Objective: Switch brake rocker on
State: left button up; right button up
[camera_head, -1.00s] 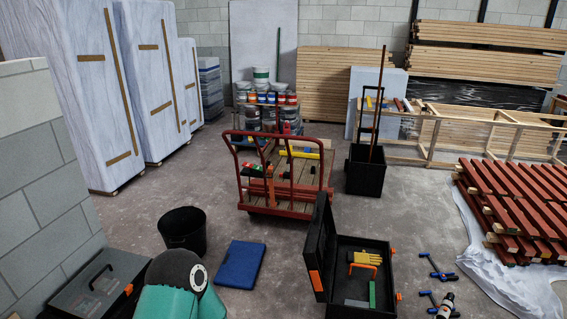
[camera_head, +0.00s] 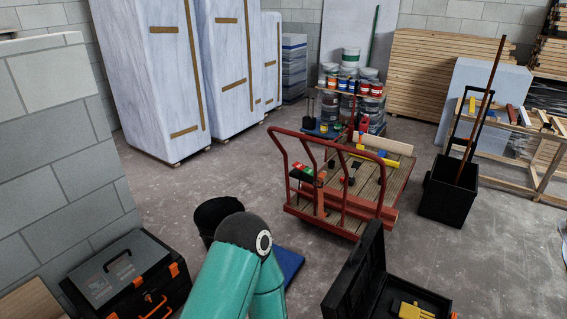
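A red-framed trolley (camera_head: 390,208) with a wooden plank deck stands on the floor right of the middle. On the near side of its push handle, a small dark box (camera_head: 303,175) carries red and green parts. The brake rocker may be on this box, but it is too small to tell which part it is or how it is set. A teal link of my arm rises from the bottom edge, well short of the trolley. Neither of my grippers shows.
A black bucket (camera_head: 217,213) and a blue slab (camera_head: 289,262) lie partly behind my arm. A grey-and-black toolbox (camera_head: 118,262) is at lower left. An open black case (camera_head: 364,277) is at lower right. A black bin (camera_head: 448,193) stands right of the trolley.

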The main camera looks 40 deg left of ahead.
aim_at(300, 167)
jog(key=u, duration=0.4)
jog(key=i, duration=0.95)
jog(key=u, duration=0.65)
jog(key=k, duration=0.8)
jog(key=u, duration=0.2)
jog(key=i, duration=0.85)
jog(key=z, duration=0.1)
